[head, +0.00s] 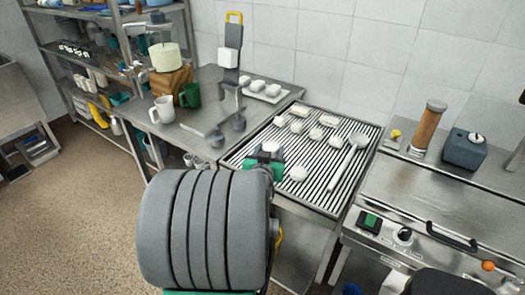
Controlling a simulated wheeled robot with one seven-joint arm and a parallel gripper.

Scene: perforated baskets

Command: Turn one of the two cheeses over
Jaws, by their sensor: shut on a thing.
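Several small white pieces lie on a slatted metal rack (338,185), and I cannot tell for sure which are the two cheeses. One round white piece (298,173) lies on the slats just right of my gripper (268,152). Another white piece (270,147) shows at my gripper's tip, over the rack's left part. My gripper is small in view and partly hidden behind my own arm. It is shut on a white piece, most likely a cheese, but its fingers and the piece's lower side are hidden.
A long pale utensil (347,162) lies across the rack's right side. More white pieces sit on a tray (264,91) at the back. A steel appliance (440,190) adjoins at right.

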